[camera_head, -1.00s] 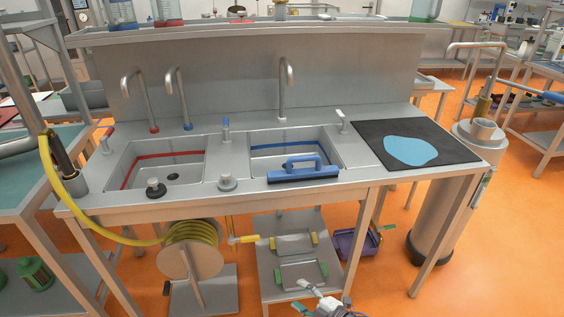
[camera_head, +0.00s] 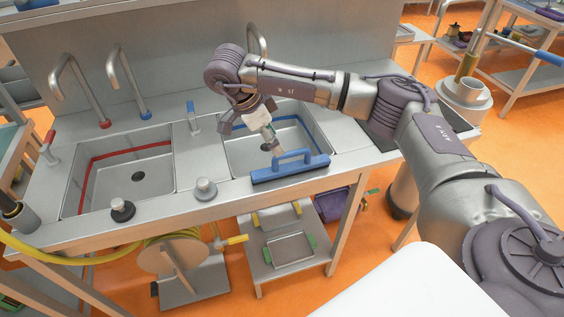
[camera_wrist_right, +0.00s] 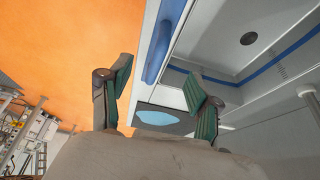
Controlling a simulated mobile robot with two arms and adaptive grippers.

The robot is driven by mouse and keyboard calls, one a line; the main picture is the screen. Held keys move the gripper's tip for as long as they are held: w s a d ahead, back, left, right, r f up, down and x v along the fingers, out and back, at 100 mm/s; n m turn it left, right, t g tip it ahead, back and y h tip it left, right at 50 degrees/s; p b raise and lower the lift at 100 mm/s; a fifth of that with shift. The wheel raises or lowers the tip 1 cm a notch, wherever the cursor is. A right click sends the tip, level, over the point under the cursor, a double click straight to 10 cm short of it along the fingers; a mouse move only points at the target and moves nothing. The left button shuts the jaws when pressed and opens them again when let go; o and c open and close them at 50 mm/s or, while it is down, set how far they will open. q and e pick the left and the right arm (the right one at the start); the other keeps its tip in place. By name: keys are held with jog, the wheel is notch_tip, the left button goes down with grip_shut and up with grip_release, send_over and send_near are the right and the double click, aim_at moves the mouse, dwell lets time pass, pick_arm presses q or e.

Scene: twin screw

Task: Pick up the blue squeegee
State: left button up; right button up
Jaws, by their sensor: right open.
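The blue squeegee (camera_head: 290,173) lies along the front rim of the right sink basin, with its raised handle (camera_head: 293,154) on top. My right gripper (camera_head: 272,146) is open and empty, reaching over the right basin just behind and left of the handle. In the right wrist view the open fingers with green pads (camera_wrist_right: 160,92) frame part of the blue squeegee (camera_wrist_right: 167,38), which lies ahead of the tips. I cannot tell whether a finger touches it. My left gripper is not in view.
The steel sink counter has a left basin with a red stripe (camera_head: 127,151) and a right basin with a blue stripe. A black plug (camera_head: 122,209), a round knob (camera_head: 205,190) and taps stand around them. A tall tap (camera_head: 257,42) rises behind my right wrist.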

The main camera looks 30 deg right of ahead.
send_over(290, 166)
jog(key=a, duration=0.2)
jog(key=f, duration=0.5)
jog(key=shift+w+f, duration=0.3)
jog(key=shift+d+f+p, duration=0.15)
jog(key=shift+f+p, duration=0.25)
jog(key=shift+f, duration=0.05)
jog(key=p+x, duration=0.2)
jog(key=x, duration=0.2)
jog(key=shift+s+f, duration=0.15)
jog(key=shift+s, duration=0.05)
jog(key=shift+d+f, duration=0.1)
jog(key=shift+f, duration=0.15)
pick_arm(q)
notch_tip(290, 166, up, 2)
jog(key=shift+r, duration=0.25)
pick_arm(e)
grip_shut()
jog(key=shift+r, duration=0.1)
